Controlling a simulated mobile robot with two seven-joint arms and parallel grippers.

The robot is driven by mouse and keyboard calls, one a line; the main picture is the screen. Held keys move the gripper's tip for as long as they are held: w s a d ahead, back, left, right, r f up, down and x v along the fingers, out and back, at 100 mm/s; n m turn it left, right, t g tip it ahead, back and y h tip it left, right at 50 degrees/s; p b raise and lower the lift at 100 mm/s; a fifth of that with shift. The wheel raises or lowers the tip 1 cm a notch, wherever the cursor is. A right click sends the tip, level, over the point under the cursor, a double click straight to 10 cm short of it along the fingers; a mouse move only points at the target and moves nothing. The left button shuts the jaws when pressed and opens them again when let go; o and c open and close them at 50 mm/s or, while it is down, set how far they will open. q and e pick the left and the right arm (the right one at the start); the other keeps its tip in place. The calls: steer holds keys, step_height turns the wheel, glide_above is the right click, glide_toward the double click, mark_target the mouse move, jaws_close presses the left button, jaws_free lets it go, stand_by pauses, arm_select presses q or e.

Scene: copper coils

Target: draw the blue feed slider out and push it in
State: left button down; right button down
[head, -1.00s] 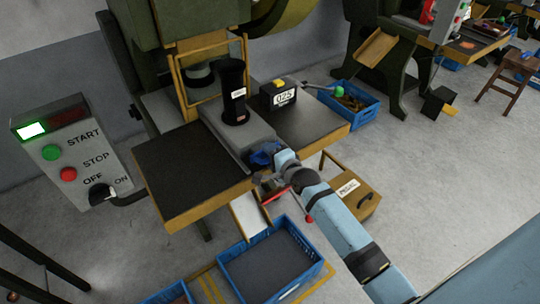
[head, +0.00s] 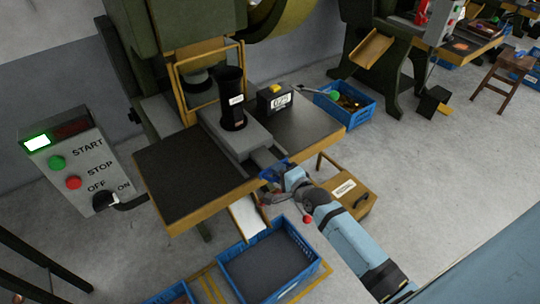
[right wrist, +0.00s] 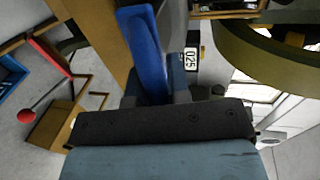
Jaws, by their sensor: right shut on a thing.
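The blue feed slider (head: 273,171) shows at the front edge of the press table, at the end of a grey guide (head: 262,155). My right gripper (head: 281,174) is at the slider and shut on it; its fingers hide part of the slider. In the right wrist view the blue slider (right wrist: 145,50) runs up between the fingers of the right gripper (right wrist: 158,90). A black cylinder (head: 232,98) stands upright on the grey feed block behind the slider. My left gripper is not in view.
A black box marked 025 (head: 275,98) and a green-knobbed lever (head: 335,96) are to the right. A white chute (head: 247,217) and a blue crate (head: 268,262) lie below. A start/stop panel (head: 75,165) is at the left. A wooden box (head: 345,190) stands near my right arm.

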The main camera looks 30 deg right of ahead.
steer(key=shift+f+v, duration=0.25)
steer(key=shift+v, duration=0.85)
steer(key=shift+f, duration=0.1)
steer(key=c, duration=1.5)
jaws_free()
steer(key=shift+s, duration=0.1)
steer(key=o, duration=0.4)
steer(key=shift+s, duration=0.1)
arm_select(q)
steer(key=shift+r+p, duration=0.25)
steer(key=shift+p, duration=0.45)
arm_select(e)
steer(key=v, duration=1.4)
